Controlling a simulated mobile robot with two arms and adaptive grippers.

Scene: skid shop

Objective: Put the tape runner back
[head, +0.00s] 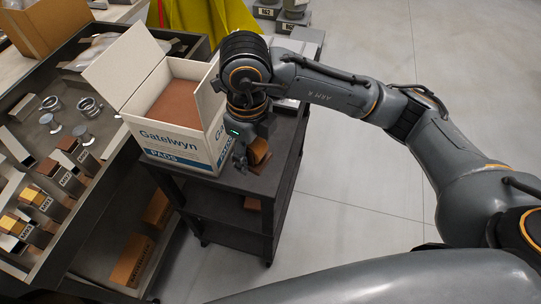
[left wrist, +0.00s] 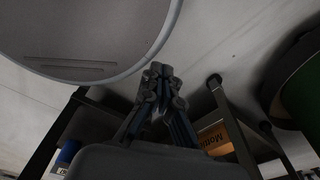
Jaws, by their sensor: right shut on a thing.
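My right gripper (head: 241,163) reaches down over the top of a dark cart (head: 232,184), just right of the white carton. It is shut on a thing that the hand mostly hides. A small orange-brown thing (head: 259,151) shows right beside its fingers; I cannot tell for sure whether it is the held thing or the tape runner. My left gripper (left wrist: 160,85) shows in the left wrist view with its fingers together and nothing visible between them. It is out of the head view.
An open white Gateiwyn carton (head: 178,120) with a brown block inside stands on the cart. A dark sorting bench (head: 98,170) with labelled bins and metal fittings is on the left. A brown box (head: 48,25) is at the back left. The floor at right is clear.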

